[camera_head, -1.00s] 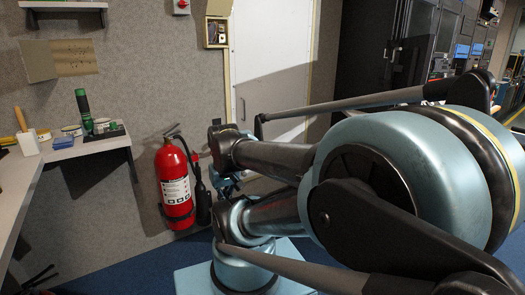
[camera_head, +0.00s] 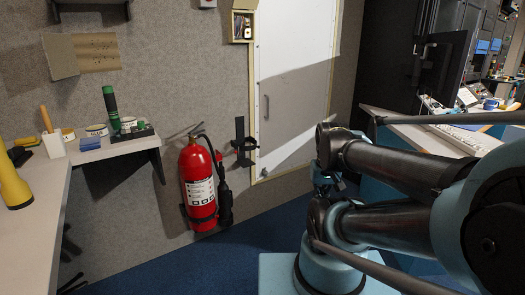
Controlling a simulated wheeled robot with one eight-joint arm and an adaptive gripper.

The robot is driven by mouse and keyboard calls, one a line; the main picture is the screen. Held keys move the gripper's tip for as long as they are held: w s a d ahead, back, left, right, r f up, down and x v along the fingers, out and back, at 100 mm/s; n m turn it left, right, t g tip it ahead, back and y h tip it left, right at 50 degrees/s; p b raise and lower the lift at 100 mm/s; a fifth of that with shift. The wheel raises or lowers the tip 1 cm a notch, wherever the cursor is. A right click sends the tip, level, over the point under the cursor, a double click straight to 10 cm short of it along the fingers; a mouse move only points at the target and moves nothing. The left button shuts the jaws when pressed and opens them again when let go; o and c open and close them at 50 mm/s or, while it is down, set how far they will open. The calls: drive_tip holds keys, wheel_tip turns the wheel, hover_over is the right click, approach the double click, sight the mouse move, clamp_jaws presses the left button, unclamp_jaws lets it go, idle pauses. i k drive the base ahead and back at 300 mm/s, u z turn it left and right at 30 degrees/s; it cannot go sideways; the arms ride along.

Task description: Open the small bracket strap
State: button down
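A small black wall bracket (camera_head: 240,137) with a red part on it is fixed to the grey wall, just left of the white door. A dark strap-like piece reaches sideways from it; whether it is fastened is too small to tell. A red fire extinguisher (camera_head: 198,183) hangs on the wall to its left, with a dark band round its lower part. My folded arm fills the right side, to the right of the bracket and apart from it in the picture. My gripper cannot be made out.
A shelf (camera_head: 107,148) with a green-topped bottle (camera_head: 111,106) and tape rolls is at the left wall. A grey counter (camera_head: 39,190) with a yellow torch (camera_head: 13,184) runs along the left edge. A desk (camera_head: 415,133) stands at the right. Blue floor (camera_head: 205,262) before the extinguisher is clear.

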sight(254, 147)
drive_tip(key=z, duration=0.05)
drive_tip(key=i, duration=1)
drive_tip(key=u, duration=0.05)
